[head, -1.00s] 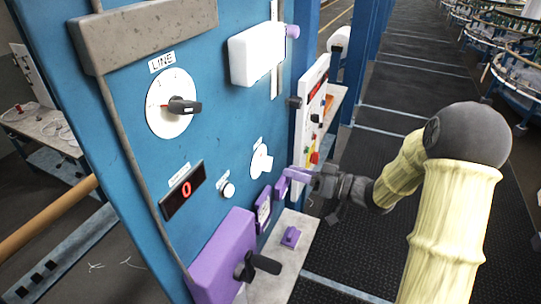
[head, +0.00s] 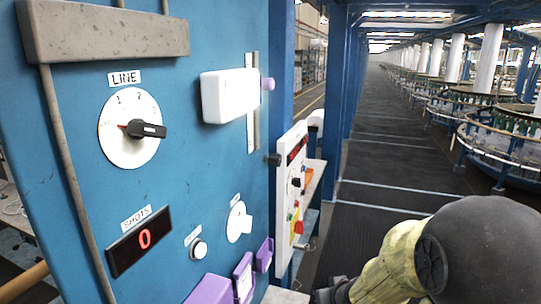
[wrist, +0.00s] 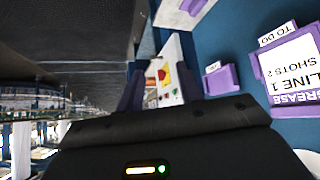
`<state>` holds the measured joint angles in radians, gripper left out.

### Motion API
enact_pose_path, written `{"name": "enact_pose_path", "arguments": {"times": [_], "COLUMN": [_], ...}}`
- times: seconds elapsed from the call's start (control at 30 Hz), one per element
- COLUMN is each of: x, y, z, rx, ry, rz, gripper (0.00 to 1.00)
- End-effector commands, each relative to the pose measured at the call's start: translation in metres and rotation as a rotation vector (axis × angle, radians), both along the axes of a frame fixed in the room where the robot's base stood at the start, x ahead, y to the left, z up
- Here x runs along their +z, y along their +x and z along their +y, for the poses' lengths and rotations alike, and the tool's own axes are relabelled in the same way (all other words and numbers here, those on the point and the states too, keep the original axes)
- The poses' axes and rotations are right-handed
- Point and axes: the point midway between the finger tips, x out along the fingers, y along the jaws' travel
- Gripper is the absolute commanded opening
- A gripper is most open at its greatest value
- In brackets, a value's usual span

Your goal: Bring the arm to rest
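My arm enters at the lower right of the head view, with its dark round joint and pale yellow sleeve (head: 388,268) close to the camera. The dark wrist end (head: 332,292) is at the bottom edge, and the fingers are out of that view. In the wrist view my gripper (wrist: 160,80) shows two dark fingers spread apart. Nothing is held between them; a side panel with red and yellow buttons (wrist: 165,78) shows through the gap. The fingers appear clear of the blue cabinet (wrist: 240,25).
The blue cabinet (head: 215,160) carries a LINE dial (head: 128,128), a SHOTS display (head: 140,240) reading 0, a white box (head: 228,95) and purple holders (head: 243,278). A TO DO card (wrist: 292,65) hangs close to my gripper. The aisle (head: 385,150) is open; looms stand right.

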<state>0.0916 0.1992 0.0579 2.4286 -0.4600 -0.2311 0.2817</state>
Motion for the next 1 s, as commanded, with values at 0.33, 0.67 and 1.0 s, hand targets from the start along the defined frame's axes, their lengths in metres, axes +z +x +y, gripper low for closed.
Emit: {"name": "enact_pose_path", "arguments": {"times": [0.33, 0.67, 1.0], "x": [-0.073, -0.076, -0.076], "y": [-0.128, -0.149, -0.148], "z": [-0.009, -0.006, -0.006], "rx": [-0.154, -0.161, -0.161], "ry": [-0.034, -0.016, -0.016], "rz": [0.43, 0.501, 0.501], "gripper": [0.36, 0.36, 0.36]}}
